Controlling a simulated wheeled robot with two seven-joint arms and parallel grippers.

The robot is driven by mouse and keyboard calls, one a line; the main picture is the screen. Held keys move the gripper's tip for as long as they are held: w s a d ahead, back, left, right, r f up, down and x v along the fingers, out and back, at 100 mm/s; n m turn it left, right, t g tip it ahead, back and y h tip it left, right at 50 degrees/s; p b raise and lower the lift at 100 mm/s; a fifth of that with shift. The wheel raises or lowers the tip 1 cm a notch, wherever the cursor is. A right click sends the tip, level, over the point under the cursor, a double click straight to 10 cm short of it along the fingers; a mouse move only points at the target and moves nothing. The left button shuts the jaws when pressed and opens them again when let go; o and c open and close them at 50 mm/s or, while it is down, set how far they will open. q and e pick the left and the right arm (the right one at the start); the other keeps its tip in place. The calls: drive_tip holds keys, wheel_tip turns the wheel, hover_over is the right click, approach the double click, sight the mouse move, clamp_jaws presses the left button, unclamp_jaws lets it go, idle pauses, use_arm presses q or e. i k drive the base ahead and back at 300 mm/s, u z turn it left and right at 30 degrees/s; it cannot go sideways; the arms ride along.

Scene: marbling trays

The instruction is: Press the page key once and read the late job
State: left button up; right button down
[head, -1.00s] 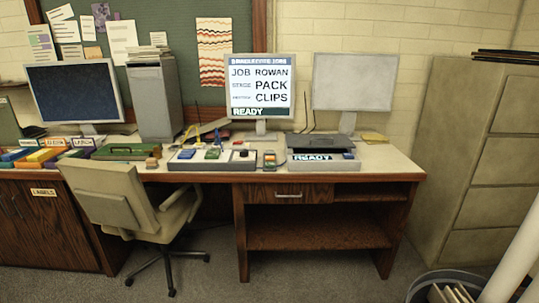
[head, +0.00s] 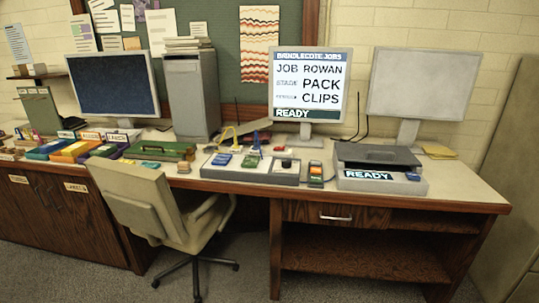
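The job screen (head: 309,85) stands on the desk and reads "BINDLECOTE JOBS", or similar, then JOB ROWAN, a small-lettered row with PACK, another with CLIPS, and READY at the bottom. On the desk in front of it is a low grey panel (head: 262,174) with blue keys (head: 221,159), a green item and a dark knob. I cannot tell which key is the page key. A small unit with coloured keys (head: 316,174) stands right of the panel. A grey device (head: 380,168) further right shows READY on its front. Neither of my grippers is in view.
An office chair (head: 150,205) stands before the desk's left part. A dark monitor (head: 113,84), a grey tower (head: 192,95) and coloured boxes (head: 75,150) are at left. A blank monitor (head: 423,82) is at right. Floor shows in front.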

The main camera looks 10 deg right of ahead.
sight(317, 163)
drive_tip(key=u, duration=0.2)
drive_tip(key=i, duration=1.25)
drive_tip(key=z, duration=0.2)
